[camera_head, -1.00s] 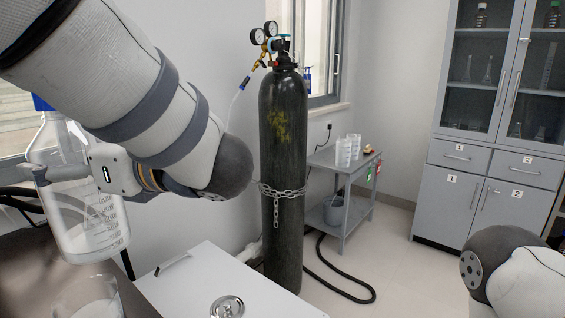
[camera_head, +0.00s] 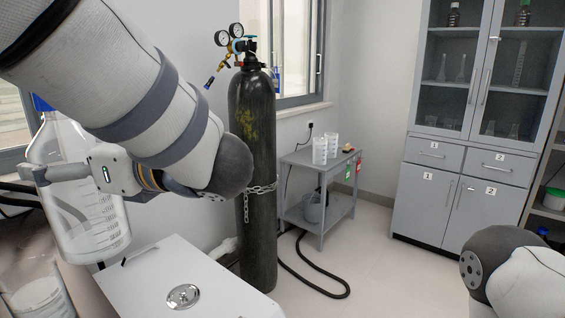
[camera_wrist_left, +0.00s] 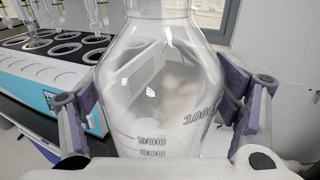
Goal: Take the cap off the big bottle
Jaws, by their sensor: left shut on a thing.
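The big bottle (camera_head: 88,232) is clear glass with volume marks and pale contents in its lower part. It is upright at the left of the head view, with its blue cap (camera_head: 41,103) on top, partly cut by my arm. My left gripper (camera_head: 62,172) is shut around the bottle's body below the shoulder. In the left wrist view the bottle (camera_wrist_left: 160,95) fills the middle between the two purple-padded fingers (camera_wrist_left: 165,95); the cap is out of that view. My right arm shows at the lower right of the head view, but its gripper is not seen.
A glass beaker (camera_head: 40,298) stands at the lower left. A white box-like unit (camera_head: 215,285) is in front of a chained black gas cylinder (camera_head: 258,150). A grey cart (camera_head: 318,185) and a cabinet (camera_head: 450,195) stand behind. A multi-place heating unit (camera_wrist_left: 50,75) is at left in the wrist view.

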